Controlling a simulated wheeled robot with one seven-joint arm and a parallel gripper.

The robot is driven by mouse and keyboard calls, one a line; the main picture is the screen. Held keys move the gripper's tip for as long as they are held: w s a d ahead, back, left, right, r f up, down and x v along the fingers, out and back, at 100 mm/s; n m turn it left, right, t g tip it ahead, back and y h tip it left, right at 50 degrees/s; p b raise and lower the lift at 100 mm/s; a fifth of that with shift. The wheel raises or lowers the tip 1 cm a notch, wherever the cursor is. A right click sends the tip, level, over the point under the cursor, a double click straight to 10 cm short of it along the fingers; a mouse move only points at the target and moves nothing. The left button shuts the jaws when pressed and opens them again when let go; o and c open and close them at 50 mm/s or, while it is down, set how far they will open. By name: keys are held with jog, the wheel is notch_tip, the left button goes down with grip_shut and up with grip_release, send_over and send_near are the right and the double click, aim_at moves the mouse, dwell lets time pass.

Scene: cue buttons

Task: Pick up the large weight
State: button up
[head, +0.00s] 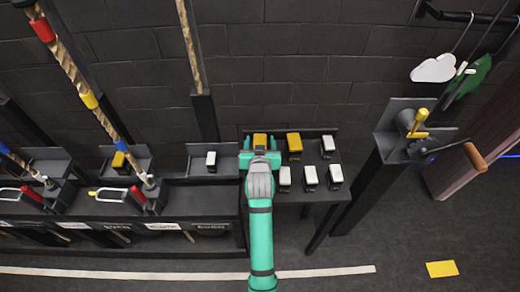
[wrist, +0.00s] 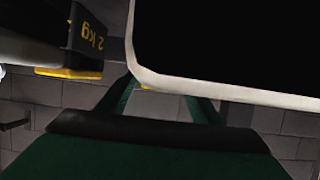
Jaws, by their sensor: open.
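Several small block weights with dark sides stand on the table under my gripper. Two have yellow tops: one (head: 260,140) just beyond my gripper, and one (head: 294,142) to its right. White-topped ones stand at the back right (head: 327,143) and in the front row (head: 310,174). My green gripper (head: 259,159) is open and empty, over the left side of the table. In the wrist view, a black and yellow block marked "2 kg" (wrist: 85,38) is at upper left. A large dark, white-edged shape (wrist: 230,40) fills the upper right, very close. I cannot tell which block is the large weight.
The dark table (head: 312,200) adjoins a long shelf unit (head: 190,195) on the left, bearing another white-topped block (head: 211,158). Ropes rise there. A crank stand (head: 400,145) is on the right. The brick wall is behind; floor is free in front.

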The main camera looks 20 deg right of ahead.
grip_shut()
jog(key=shift+r, duration=0.3)
jog(key=shift+w+r, duration=0.1)
jog(key=shift+r, duration=0.65)
jog(key=s+d+r, duration=0.3)
jog(key=s+r, duration=0.8)
jog(key=s, duration=0.2)
jog(key=shift+s+d+r, duration=0.15)
jog(key=shift+s+d, duration=0.05)
jog(key=shift+s, duration=0.2)
